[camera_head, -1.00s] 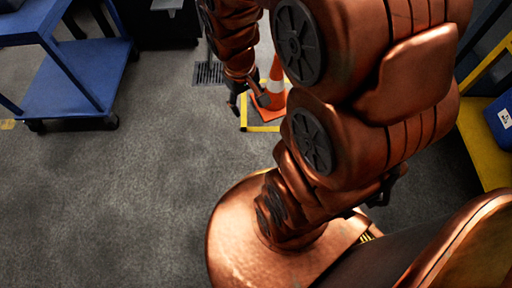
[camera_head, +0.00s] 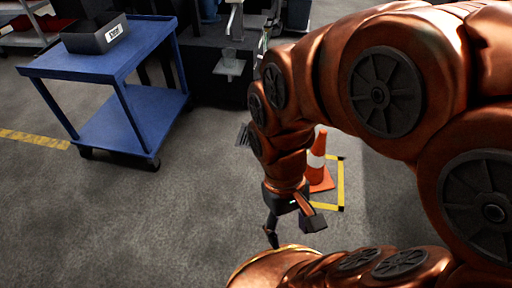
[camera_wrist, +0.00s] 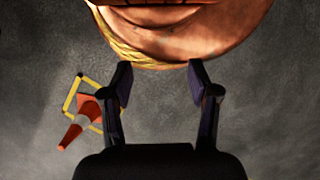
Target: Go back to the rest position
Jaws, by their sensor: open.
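My gripper (camera_head: 292,236) hangs from the copper arm, pointing down over the grey floor in the head view. In the wrist view my gripper (camera_wrist: 160,85) shows its two dark fingers well apart, with nothing between them. My own copper base lies just beyond the fingertips in the wrist view. The gripper is not touching anything that I can see.
An orange and white traffic cone (camera_head: 318,165) stands on the floor behind the gripper, by a yellow floor marking (camera_head: 341,185). It also shows in the wrist view (camera_wrist: 81,122). A blue cart (camera_head: 120,118) with a dark bin (camera_head: 95,38) stands at left. Floor between is clear.

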